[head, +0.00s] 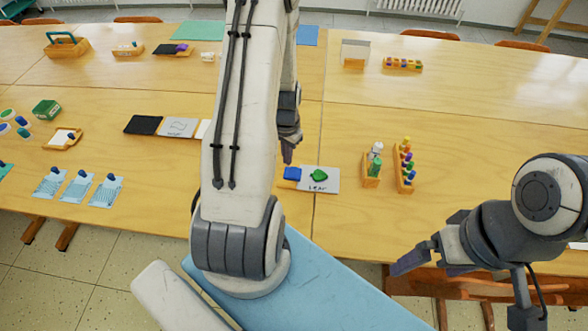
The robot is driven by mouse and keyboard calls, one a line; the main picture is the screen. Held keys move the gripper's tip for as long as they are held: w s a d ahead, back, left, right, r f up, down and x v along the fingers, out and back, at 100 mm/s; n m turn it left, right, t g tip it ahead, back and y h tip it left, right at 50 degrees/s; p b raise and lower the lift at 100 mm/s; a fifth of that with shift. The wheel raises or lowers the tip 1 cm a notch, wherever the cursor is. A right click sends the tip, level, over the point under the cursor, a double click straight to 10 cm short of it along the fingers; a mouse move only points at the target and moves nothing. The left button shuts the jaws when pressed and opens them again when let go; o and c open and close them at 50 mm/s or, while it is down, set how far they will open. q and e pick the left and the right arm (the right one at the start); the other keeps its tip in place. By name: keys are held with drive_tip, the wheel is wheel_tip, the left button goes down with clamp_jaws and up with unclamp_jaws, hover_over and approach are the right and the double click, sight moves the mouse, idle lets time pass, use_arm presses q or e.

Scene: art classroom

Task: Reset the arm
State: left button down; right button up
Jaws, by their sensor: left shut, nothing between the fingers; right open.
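My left arm rises through the middle of the head view and hides part of the table behind it. My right gripper (405,262) is at the lower right, open and empty, by the table's front edge.
The wooden table (470,130) holds a wooden rack of coloured pieces (404,165), a small wooden holder with bottles (372,165), a black pad (143,125), blue striped cards (77,186) and a basket (66,45). The right part of the table is mostly clear.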

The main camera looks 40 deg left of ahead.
use_arm(q)
wheel_tip(320, 180, up, 2)
drive_tip(key=shift+r+p, duration=0.1)
drive_tip(key=shift+p, duration=0.55)
drive_tip(key=d+r+m, duration=0.2)
drive_tip(key=d+r, duration=0.5)
drive_tip(key=d, duration=0.3)
drive_tip(key=d+r+m, duration=0.2)
drive_tip(key=d+r, duration=0.4)
drive_tip(key=d, duration=0.4)
drive_tip(key=s+d+r+m, duration=0.1)
drive_tip(key=s+d+r, duration=0.3)
drive_tip(key=s, duration=0.4)
drive_tip(key=s+d+r+m+h, duration=0.1)
drive_tip(key=s+d+r+m, duration=0.1)
drive_tip(key=s+d+r, duration=0.3)
drive_tip(key=s+d, duration=0.2)
drive_tip(key=s, duration=0.1)
drive_tip(key=shift+s, duration=0.15)
